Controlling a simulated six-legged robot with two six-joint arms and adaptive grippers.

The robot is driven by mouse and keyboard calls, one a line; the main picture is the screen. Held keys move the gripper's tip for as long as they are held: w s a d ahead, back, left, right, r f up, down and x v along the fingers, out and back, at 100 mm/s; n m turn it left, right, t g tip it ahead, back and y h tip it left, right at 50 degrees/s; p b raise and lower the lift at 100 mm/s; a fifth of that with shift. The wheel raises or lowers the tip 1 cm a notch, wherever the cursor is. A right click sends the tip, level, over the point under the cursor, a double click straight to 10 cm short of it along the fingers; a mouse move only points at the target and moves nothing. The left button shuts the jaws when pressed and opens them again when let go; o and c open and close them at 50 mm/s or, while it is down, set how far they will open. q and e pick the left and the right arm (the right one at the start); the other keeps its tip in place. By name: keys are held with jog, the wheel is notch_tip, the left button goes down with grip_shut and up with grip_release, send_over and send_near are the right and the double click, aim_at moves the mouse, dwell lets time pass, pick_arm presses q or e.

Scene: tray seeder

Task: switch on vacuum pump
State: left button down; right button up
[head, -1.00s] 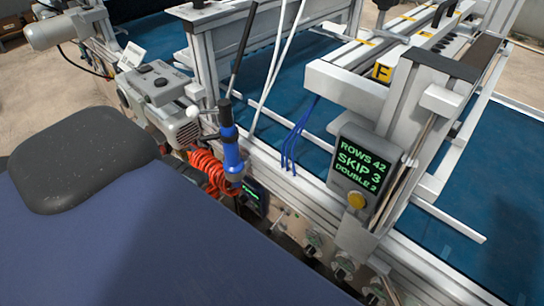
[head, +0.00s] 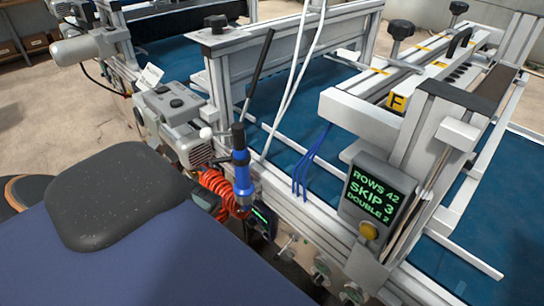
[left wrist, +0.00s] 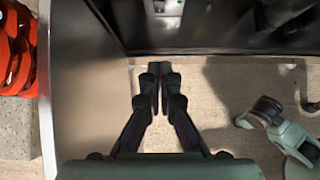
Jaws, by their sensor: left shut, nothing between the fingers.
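A grey ribbed machine with a box on top, apparently the vacuum pump (head: 182,112), stands at the left end of the seeder frame in the head view. I cannot make out its switch. My left gripper (left wrist: 155,92) is shut and empty in the left wrist view. It hangs over the concrete floor, beside a grey panel edge and below a dark panel with a small pale fitting (left wrist: 165,6). It is not visible in the head view.
A red coiled hose (head: 222,192) hangs below a blue-and-black handheld tool (head: 242,165); the coil also shows in the left wrist view (left wrist: 14,55). A display box (head: 369,200) with a yellow button is at right. A small lit panel (head: 262,218) sits low on the frame.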

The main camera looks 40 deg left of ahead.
pick_arm(q)
jog(key=b+x, duration=1.6)
jog(key=x, duration=0.4)
jog(key=shift+f+b, duration=0.25)
jog(key=shift+b, duration=0.1)
jog(key=shift+w+d+b, duration=0.15)
jog(key=shift+w+b, duration=1.05)
jog(key=shift+w, duration=0.6)
jog(key=shift+d, duration=0.1)
